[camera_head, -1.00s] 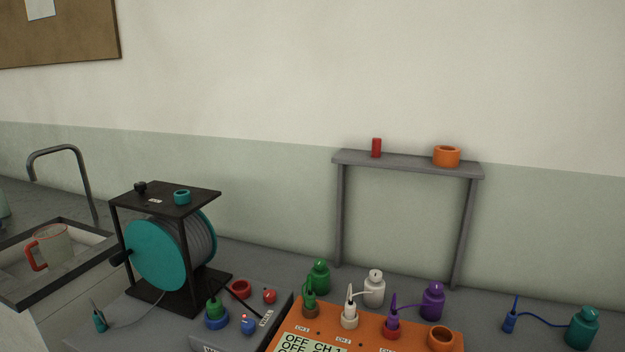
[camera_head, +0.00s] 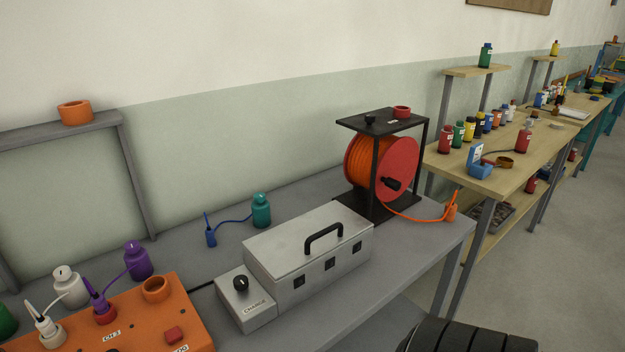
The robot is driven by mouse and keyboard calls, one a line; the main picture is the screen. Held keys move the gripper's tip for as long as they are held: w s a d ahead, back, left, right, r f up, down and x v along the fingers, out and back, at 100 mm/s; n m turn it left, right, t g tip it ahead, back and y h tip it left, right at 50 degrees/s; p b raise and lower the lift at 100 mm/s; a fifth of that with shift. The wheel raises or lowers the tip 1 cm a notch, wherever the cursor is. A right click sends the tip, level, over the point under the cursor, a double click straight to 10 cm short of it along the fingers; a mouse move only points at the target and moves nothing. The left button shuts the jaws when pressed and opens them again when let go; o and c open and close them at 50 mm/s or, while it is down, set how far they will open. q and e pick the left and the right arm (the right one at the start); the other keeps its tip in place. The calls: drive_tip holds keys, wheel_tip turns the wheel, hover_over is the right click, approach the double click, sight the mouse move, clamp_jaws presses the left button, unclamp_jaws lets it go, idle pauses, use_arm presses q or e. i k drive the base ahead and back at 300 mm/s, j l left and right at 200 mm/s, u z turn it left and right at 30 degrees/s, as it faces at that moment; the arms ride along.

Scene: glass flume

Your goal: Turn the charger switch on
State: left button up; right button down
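The charger is a silver metal box (camera_head: 309,262) with a black carry handle on its lid and several dark square slots in its front, in the middle of the grey bench. A small grey switch box (camera_head: 252,309) labelled CHARGE stands against its left end. On top of the switch box is a black rotary knob (camera_head: 240,283) with a light mark; I cannot tell which setting it points to.
An orange channel box (camera_head: 180,303) with plugs and a red button stands left of the charger. A teal bottle (camera_head: 261,210) with a blue probe is behind it. An orange cable reel (camera_head: 363,160) stands behind right. The bench's front strip is clear.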

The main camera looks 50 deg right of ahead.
sight(240, 283)
drive_tip(key=z, duration=1.65)
